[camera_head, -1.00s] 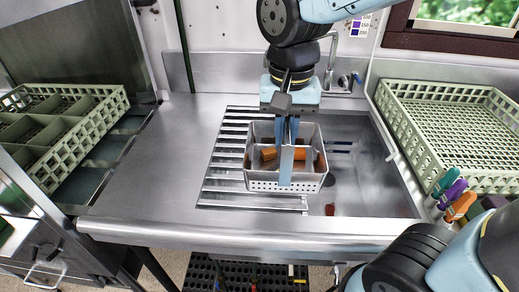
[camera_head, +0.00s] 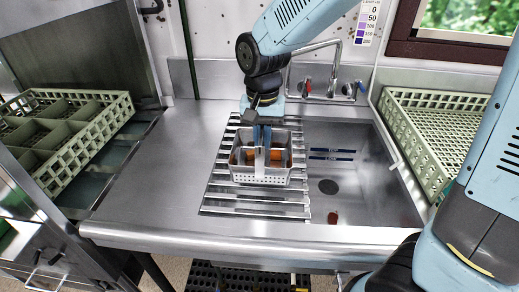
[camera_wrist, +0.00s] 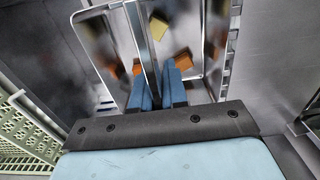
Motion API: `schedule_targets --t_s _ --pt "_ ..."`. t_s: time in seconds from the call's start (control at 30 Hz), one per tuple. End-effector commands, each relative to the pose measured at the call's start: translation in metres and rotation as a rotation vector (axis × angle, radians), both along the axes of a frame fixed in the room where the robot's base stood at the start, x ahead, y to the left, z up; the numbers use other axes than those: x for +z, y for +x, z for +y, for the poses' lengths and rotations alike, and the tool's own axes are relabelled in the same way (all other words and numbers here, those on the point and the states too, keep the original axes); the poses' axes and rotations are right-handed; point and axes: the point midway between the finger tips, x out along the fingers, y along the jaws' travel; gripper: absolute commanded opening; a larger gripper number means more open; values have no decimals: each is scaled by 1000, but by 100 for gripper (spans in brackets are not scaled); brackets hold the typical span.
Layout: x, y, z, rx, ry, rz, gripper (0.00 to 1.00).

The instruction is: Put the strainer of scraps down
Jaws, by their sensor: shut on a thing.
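The strainer (camera_head: 243,176) is a metal box with a perforated front wall and orange scraps (camera_head: 278,158) inside. It is level over the slatted drain rack (camera_head: 225,203), left of the sink basin; I cannot tell whether its base touches the slats. My gripper (camera_head: 262,142) points down from above and is shut on the upright strip across the strainer's middle.
The sink basin (camera_head: 370,190) is right of the rack, with a drain, dark slots and a reddish scrap (camera_head: 333,217). A faucet (camera_head: 331,70) stands behind. Green racks stand left (camera_head: 85,150) and right (camera_head: 432,120). The steel counter (camera_head: 165,185) left of the slats is clear.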

Motion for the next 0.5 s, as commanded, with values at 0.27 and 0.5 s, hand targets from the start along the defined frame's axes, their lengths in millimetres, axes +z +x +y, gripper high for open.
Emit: schedule_targets --t_s 0.27,0.5 --pt "-16 12 7 -1 1 0 0" --pt "-36 17 9 -1 -2 2 0"
